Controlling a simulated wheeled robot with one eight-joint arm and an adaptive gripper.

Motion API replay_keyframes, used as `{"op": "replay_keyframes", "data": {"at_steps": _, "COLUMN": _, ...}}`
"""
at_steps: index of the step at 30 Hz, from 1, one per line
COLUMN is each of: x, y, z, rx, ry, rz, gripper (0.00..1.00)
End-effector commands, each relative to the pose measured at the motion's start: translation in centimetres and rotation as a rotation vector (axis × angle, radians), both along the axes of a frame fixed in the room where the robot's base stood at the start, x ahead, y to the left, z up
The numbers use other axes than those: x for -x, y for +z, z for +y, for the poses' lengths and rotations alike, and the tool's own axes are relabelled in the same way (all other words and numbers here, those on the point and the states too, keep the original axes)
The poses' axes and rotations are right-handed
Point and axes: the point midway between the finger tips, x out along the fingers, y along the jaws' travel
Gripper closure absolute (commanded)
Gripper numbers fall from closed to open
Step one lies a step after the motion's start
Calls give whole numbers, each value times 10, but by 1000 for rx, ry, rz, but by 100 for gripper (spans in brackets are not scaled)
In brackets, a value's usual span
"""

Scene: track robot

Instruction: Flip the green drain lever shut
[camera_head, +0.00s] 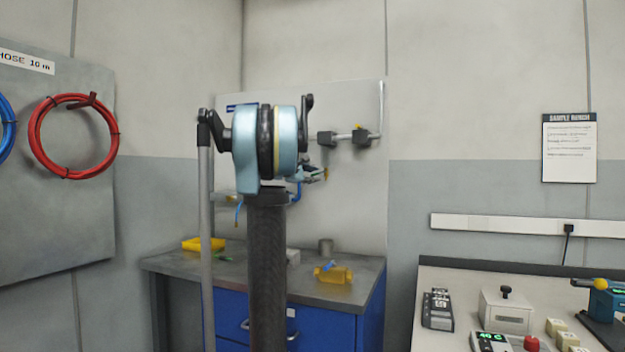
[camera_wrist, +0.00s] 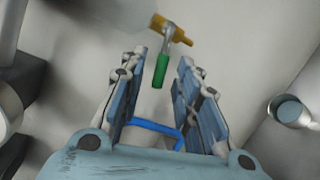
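The green drain lever (camera_wrist: 161,70) shows in the wrist view as a short green grip on a grey metal arm. The arm joins a brass valve body (camera_wrist: 180,38) above it. My gripper (camera_wrist: 163,61) is open, one finger on each side of the picture. The end of the green grip lies in the gap between the fingertips, and no clear contact shows. In the head view my gripper (camera_head: 316,172) is by the wall panel, mostly behind my arm. The green lever cannot be made out there.
Below is a blue bench (camera_head: 345,290) with a yellow tray (camera_head: 203,244) and a yellow fitting (camera_head: 334,274). A grey round fitting (camera_wrist: 288,110) is right of my gripper.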

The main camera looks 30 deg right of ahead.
Motion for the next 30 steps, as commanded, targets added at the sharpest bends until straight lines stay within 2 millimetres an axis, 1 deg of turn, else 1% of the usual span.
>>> {"op": "replay_keyframes", "data": {"at_steps": 1, "x": -3, "y": -1, "z": -6, "rx": 0, "ry": -1, "rz": 0, "gripper": 70}}
{"op": "replay_keyframes", "data": {"at_steps": 3, "x": -5, "y": -1, "z": -11, "rx": 0, "ry": -1, "rz": 0, "gripper": 70}}
{"op": "replay_keyframes", "data": {"at_steps": 6, "x": -7, "y": -2, "z": -15, "rx": 0, "ry": 0, "rz": 0, "gripper": 70}}
{"op": "replay_keyframes", "data": {"at_steps": 15, "x": -8, "y": -2, "z": -16, "rx": 0, "ry": 0, "rz": 1, "gripper": 70}}
{"op": "replay_keyframes", "data": {"at_steps": 16, "x": -8, "y": -2, "z": -16, "rx": 0, "ry": 0, "rz": 1, "gripper": 72}}
{"op": "replay_keyframes", "data": {"at_steps": 17, "x": -8, "y": -3, "z": -16, "rx": 0, "ry": 1, "rz": 1, "gripper": 79}}
{"op": "replay_keyframes", "data": {"at_steps": 18, "x": -8, "y": -3, "z": -16, "rx": 0, "ry": 0, "rz": 1, "gripper": 88}}
{"op": "replay_keyframes", "data": {"at_steps": 20, "x": -8, "y": -3, "z": -16, "rx": 0, "ry": 1, "rz": 1, "gripper": 100}}
{"op": "replay_keyframes", "data": {"at_steps": 26, "x": -8, "y": -2, "z": -16, "rx": -1, "ry": 1, "rz": -2, "gripper": 100}}
{"op": "replay_keyframes", "data": {"at_steps": 30, "x": -8, "y": 1, "z": -15, "rx": -51, "ry": 0, "rz": -56, "gripper": 100}}
